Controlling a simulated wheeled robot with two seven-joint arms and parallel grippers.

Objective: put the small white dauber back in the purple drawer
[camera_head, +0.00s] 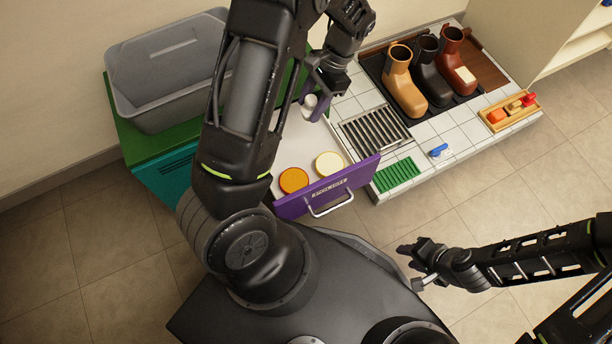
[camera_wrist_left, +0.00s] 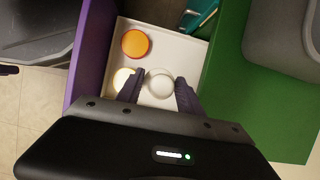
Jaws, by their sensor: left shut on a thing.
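The purple drawer (camera_head: 357,178) is pulled out of the teal and green cabinet, and its white inside shows in the left wrist view (camera_wrist_left: 185,52). My left gripper (camera_head: 312,104) is over the drawer's back part. Its purple fingers are shut on the small white dauber (camera_head: 309,101), which shows between them in the left wrist view (camera_wrist_left: 160,83). I cannot tell whether the dauber touches the drawer floor. My right gripper (camera_head: 410,268) is open and empty, away from the drawer, over the floor at the right.
An orange-topped tin (camera_head: 293,180) and a cream-topped tin (camera_head: 329,164) lie in the drawer. A grey bin (camera_head: 165,85) stands on the green cabinet top. Boots (camera_head: 404,82), a metal grate (camera_head: 375,133), a green mat (camera_head: 397,174) and a blue-and-white brush (camera_head: 439,151) are to the right.

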